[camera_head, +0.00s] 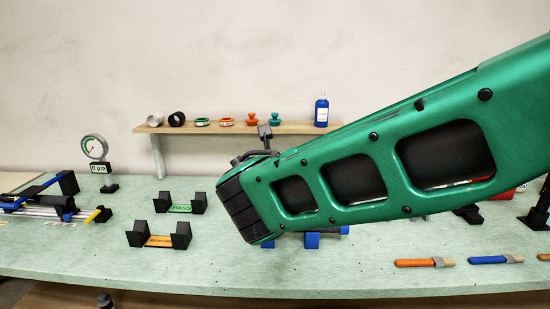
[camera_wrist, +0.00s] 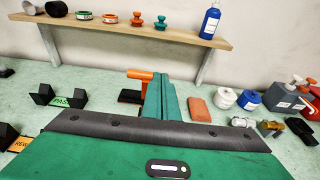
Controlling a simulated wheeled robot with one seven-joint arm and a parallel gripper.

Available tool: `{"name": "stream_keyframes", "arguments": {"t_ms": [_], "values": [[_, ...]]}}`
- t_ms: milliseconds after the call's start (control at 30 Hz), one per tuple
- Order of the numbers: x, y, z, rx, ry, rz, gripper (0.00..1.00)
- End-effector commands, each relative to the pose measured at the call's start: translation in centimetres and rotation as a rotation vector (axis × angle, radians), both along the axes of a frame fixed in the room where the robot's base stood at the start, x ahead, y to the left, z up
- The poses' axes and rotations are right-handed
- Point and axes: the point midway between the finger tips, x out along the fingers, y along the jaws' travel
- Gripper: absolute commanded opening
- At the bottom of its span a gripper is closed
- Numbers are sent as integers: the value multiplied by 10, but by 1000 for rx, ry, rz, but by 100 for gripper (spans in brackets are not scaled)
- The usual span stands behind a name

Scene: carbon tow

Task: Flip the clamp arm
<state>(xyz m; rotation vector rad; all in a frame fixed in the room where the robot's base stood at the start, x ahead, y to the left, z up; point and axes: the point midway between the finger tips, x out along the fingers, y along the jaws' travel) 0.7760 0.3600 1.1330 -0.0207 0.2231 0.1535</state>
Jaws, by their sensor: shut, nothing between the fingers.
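A fixture with silver rails (camera_head: 40,211) lies at the far left of the bench in the head view. A slanted blue arm (camera_head: 40,187) with a black block (camera_head: 68,183) at its raised end stands over it; this looks like the clamp arm. It is outside the wrist view. My gripper's green fingers (camera_wrist: 166,92) are shut and empty in the wrist view, over the bench and well to the right of the fixture. In the head view my green arm hides the fingers.
Black cradles marked PASS (camera_head: 180,204) and REWORK (camera_head: 158,236) stand between the fixture and my arm. A dial gauge (camera_head: 95,148) stands behind. Spools and a blue bottle (camera_head: 321,111) sit on the wall shelf (camera_head: 230,128). Handled tools (camera_head: 425,263) lie front right.

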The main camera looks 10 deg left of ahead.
Motion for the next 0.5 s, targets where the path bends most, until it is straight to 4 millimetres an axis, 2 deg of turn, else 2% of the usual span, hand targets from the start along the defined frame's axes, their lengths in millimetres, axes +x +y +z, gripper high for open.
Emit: {"name": "stream_keyframes", "arguments": {"t_ms": [33, 200, 300, 500], "values": [[-2, 0, 17, 10, -5, -1, 0], [-14, -1, 50, 10, -5, 2, 0], [-19, -2, 68, 9, -5, 1, 0], [-26, -3, 89, 7, -4, 1, 0]]}}
